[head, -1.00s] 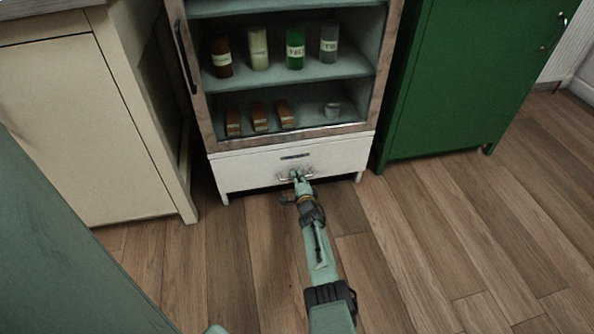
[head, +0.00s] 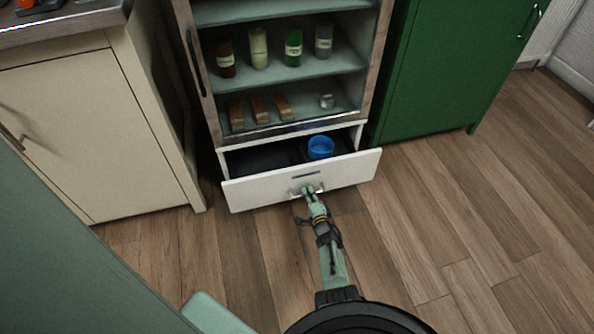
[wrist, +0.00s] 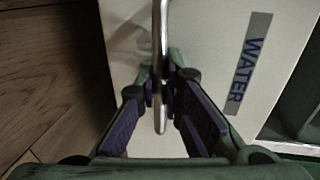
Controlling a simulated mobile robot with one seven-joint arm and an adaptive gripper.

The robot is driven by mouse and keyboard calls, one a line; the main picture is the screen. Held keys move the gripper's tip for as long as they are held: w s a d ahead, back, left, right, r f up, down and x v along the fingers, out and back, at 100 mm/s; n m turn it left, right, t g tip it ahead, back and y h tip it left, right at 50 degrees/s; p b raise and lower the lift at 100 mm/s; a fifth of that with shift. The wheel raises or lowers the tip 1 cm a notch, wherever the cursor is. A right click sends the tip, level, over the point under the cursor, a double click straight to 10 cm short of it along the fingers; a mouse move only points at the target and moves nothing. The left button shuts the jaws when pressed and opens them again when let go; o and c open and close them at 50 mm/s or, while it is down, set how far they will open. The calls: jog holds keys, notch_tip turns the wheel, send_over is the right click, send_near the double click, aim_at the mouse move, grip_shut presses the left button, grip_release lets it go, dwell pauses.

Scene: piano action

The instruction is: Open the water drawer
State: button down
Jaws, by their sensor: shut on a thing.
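The white water drawer (head: 255,190) under the glass-front cabinet is pulled partly out, and its inside shows. A blue round cup or bowl (head: 320,147) stands inside the drawer toward the right. A label reading WATER (wrist: 249,62) is on the drawer front in the wrist view. My gripper (head: 308,190) is at the drawer's metal handle (wrist: 160,60), with its fingers shut on the handle bar in the wrist view (wrist: 160,88).
The cabinet above holds several labelled jars (head: 293,48) and brown blocks (head: 258,109). A cream cabinet (head: 90,130) stands at left and a green cabinet (head: 435,70) at right. The wooden floor (head: 450,210) in front is clear.

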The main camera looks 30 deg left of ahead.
jog(key=f+p+v, duration=0.3)
jog(key=p+v, duration=0.4)
jog(key=v, duration=0.9)
jog(key=shift+s+d+f+p, duration=0.15)
jog(key=shift+s+d+p, duration=0.2)
jog(key=shift+s+d, duration=0.2)
jog(key=c, duration=1.7)
grip_release()
jog(key=shift+w, duration=0.1)
jog(key=shift+d, duration=0.2)
